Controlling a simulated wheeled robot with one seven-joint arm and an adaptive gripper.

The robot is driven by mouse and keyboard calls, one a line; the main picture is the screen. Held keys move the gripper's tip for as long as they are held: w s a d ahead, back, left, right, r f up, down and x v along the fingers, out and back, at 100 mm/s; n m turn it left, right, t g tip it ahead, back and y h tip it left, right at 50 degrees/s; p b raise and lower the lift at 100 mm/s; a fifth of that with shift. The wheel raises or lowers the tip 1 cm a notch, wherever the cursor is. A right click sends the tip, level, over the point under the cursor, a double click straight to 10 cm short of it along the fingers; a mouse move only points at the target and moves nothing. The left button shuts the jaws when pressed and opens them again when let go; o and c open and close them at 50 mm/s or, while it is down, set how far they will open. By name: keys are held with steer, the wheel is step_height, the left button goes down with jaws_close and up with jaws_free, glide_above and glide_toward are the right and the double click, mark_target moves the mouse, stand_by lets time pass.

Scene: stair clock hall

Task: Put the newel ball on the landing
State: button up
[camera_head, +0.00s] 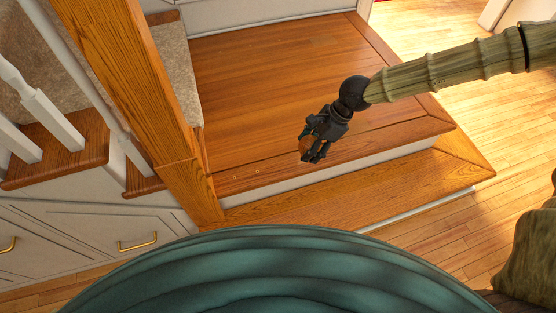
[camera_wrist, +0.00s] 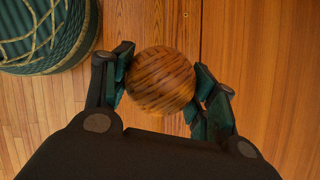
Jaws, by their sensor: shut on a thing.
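The newel ball (camera_wrist: 160,80) is a round, brown wooden ball with dark grain. My gripper (camera_wrist: 161,88) is shut on it, with a finger on each side, in the wrist view. In the head view my gripper (camera_head: 311,147) is over the front part of the landing (camera_head: 270,65), a broad reddish-brown wooden platform. Only a small part of the ball (camera_head: 304,145) shows there between the dark fingers. I cannot tell exactly how high the ball is above the boards.
A lower wooden step (camera_head: 350,185) runs along the landing's front. A square wooden post (camera_head: 135,80) and white balusters (camera_head: 45,115) stand at the left, by carpeted stairs (camera_head: 165,60). White drawers (camera_head: 120,235) lie below. The landing's boards look bare.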

steer(key=s+a+f+m+t+b, duration=0.2)
steer(key=a+f+m+b, duration=0.1)
steer(key=f+b, duration=0.25)
steer(key=s+a+f+m+t+b, duration=0.1)
steer(key=s+a+f+m+b, duration=0.1)
steer(key=s+f+m+b, duration=0.3)
steer(key=shift+n, duration=0.9)
steer(key=w+a+b, duration=0.1)
steer(key=w, duration=0.5)
steer(key=w+a+b, duration=0.1)
steer(key=w, duration=0.5)
steer(key=w+a+b, duration=0.1)
steer(key=w+a, duration=0.1)
steer(key=w, duration=0.4)
steer(key=shift+a+f, duration=0.1)
steer(key=shift+f, duration=0.1)
step_height(320, 180, down, 4)
steer(key=b, duration=0.3)
steer(key=shift+r, duration=0.2)
steer(key=o, duration=1)
steer(key=shift+o, duration=0.2)
